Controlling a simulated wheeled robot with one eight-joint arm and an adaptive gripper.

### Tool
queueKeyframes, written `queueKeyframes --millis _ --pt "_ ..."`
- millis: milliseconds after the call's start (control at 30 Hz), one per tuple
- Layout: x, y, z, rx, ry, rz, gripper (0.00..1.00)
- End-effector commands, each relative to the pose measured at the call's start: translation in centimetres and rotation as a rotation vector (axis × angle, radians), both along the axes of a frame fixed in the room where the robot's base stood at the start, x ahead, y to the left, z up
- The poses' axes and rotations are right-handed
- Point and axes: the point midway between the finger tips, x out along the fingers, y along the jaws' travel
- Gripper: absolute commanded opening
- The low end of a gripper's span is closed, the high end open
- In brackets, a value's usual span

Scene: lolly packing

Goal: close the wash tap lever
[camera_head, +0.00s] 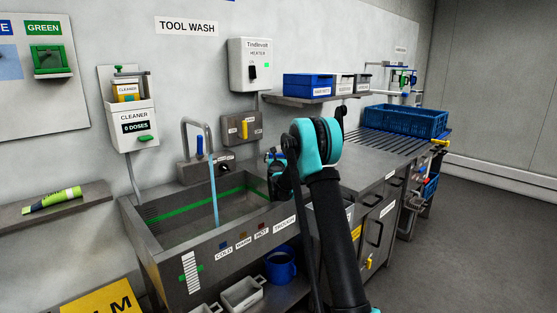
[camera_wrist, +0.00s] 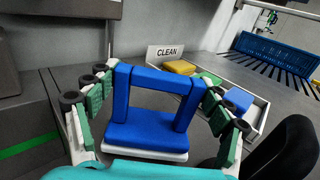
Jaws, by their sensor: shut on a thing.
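The wash tap (camera_head: 186,140) stands at the back of the steel sink (camera_head: 150,245) in the head view. Its blue lever (camera_head: 199,146) stands upright, and a stream of water (camera_head: 214,190) runs from the spout into the basin. My gripper (camera_wrist: 155,80) is shut on a blue block with a frame-shaped handle (camera_wrist: 150,133) and a white base, seen between its green-padded fingers in the wrist view. In the head view my gripper (camera_head: 277,172) is at the sink's right end, right of the tap and apart from it, partly hidden by my arm.
A box with a yellow lever (camera_head: 244,128) is on the wall right of the tap. A cleaner dispenser (camera_head: 134,125) hangs left. A tray labelled CLEAN (camera_wrist: 258,112) holds yellow, green and blue blocks. A blue crate (camera_head: 405,120) stands on the slatted rack at right.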

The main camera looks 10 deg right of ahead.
Motion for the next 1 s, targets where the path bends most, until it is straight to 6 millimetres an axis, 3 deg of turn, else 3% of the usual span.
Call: queueKeyframes --millis 400,433,500,867,1000 --pt "0.0 0.0 -1.0 0.000 0.000 0.000 0.30" --pt "0.0 0.0 -1.1 0.000 0.000 0.000 0.81" --pt "0.0 0.0 -1.0 0.000 0.000 0.000 0.88" --pt "0.0 0.0 -0.8 0.000 0.000 0.000 0.88" --pt "-1.3 0.2 -0.8 0.000 0.000 0.001 0.88"
